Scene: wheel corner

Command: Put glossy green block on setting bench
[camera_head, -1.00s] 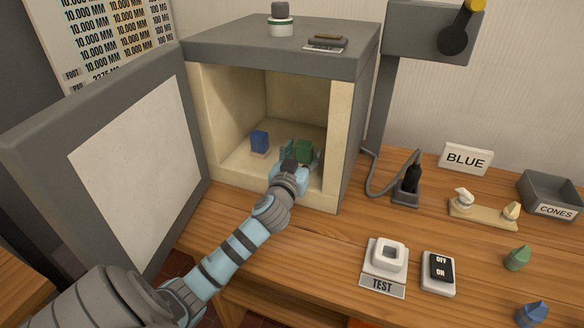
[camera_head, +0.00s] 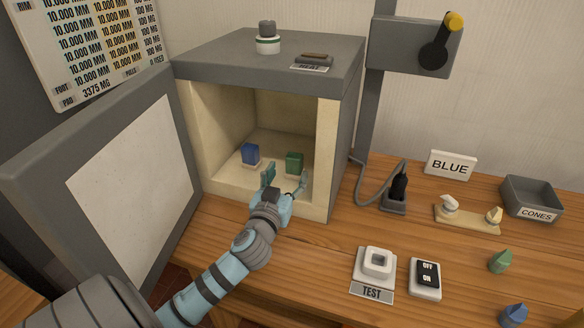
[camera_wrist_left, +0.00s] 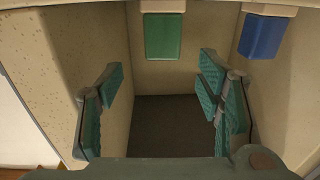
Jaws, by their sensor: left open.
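The glossy green block (camera_head: 294,162) stands upright inside the open grey box, right of centre on its pale floor. It also shows at the top middle of the left wrist view (camera_wrist_left: 162,36). My left gripper (camera_head: 286,179) is at the mouth of the box, just in front of the block. Its teal fingers are spread wide with nothing between them, and they also show in the wrist view (camera_wrist_left: 163,88). The block lies beyond the fingertips, apart from them. My right gripper is not in view. I cannot tell which surface is the setting bench.
A blue block (camera_head: 250,154) stands left of the green one. The box door (camera_head: 120,185) is swung open at left. On the wooden top (camera_head: 330,240) are a TEST stand (camera_head: 374,265), an OFF/ON switch (camera_head: 426,278), a CONES tray (camera_head: 531,200) and small cones.

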